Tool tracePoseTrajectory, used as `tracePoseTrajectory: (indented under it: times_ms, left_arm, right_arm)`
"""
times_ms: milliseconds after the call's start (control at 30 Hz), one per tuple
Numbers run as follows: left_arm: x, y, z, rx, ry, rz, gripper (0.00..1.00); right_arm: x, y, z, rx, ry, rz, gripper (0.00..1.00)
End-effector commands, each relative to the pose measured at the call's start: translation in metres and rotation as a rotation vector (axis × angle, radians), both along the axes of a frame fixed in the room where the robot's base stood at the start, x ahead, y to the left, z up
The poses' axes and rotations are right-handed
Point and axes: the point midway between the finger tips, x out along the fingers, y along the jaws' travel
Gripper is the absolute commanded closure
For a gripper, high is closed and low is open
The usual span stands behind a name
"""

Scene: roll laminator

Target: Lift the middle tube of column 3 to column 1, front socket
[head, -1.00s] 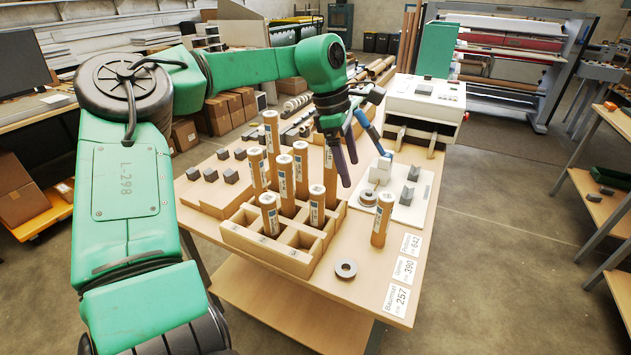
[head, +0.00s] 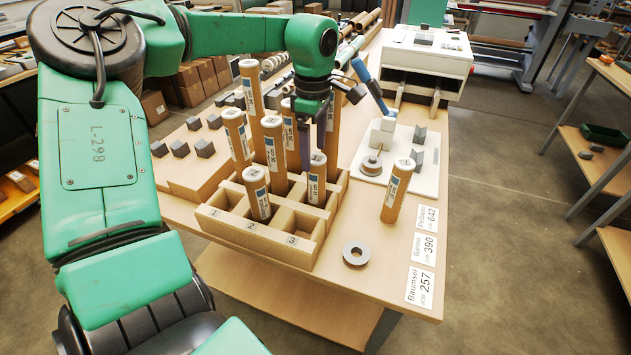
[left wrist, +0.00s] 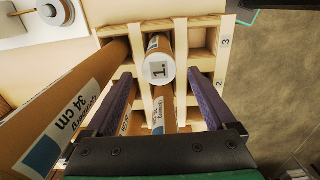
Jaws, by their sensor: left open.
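The wooden rack (head: 322,236) stands on the table, its columns marked 1, 2 and 3 along the front edge. The middle tube of column 3 (head: 316,187) is brown with a pale cap and stands upright. My left gripper (head: 314,158) is open at its top. In the left wrist view, a cap marked "1." (left wrist: 158,68) shows between the spread fingers (left wrist: 160,76); contact cannot be told. The front socket of column 1 (head: 226,200) looks empty. A tube (head: 257,194) stands in column 2 towards the front. My right gripper is not in view.
Several taller tubes (head: 237,140) crowd the rack behind and left. A lone tube (head: 396,192) stands right of the rack, near a grey ring (head: 356,254) and a white plate with fixtures (head: 430,165). Job cards (head: 420,287) lie at the table's right edge.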

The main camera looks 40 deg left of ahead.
Motion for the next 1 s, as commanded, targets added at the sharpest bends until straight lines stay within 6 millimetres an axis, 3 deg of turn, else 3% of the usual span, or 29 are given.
tracePoseTrajectory:
  times_ms: [300, 400, 600, 633, 800, 867, 1000]
  left_arm:
    - [0.001, -0.006, -0.047, -0.002, 0.008, 0.001, 0.11]
    - [0.002, -0.005, -0.063, -0.002, 0.003, 0.001, 0.11]
    - [0.002, -0.005, -0.068, -0.001, 0.0, 0.001, 0.11]
    - [0.002, -0.005, -0.068, -0.001, 0.0, 0.001, 0.15]
    - [0.002, -0.005, -0.068, -0.001, 0.0, 0.001, 0.8]
    - [0.002, -0.005, -0.068, -0.001, 0.0, 0.001, 1.0]
    - [0.002, -0.005, -0.067, -0.001, -0.001, 0.001, 1.0]
  right_arm:
    - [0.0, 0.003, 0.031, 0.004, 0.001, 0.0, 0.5]
    - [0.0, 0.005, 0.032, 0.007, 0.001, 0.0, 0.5]
    - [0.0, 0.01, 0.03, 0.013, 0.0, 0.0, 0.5]
    - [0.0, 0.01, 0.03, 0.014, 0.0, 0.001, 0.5]
    - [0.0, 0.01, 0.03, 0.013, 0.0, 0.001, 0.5]
    - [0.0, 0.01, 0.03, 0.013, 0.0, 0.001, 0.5]
    - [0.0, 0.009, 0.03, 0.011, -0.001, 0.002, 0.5]
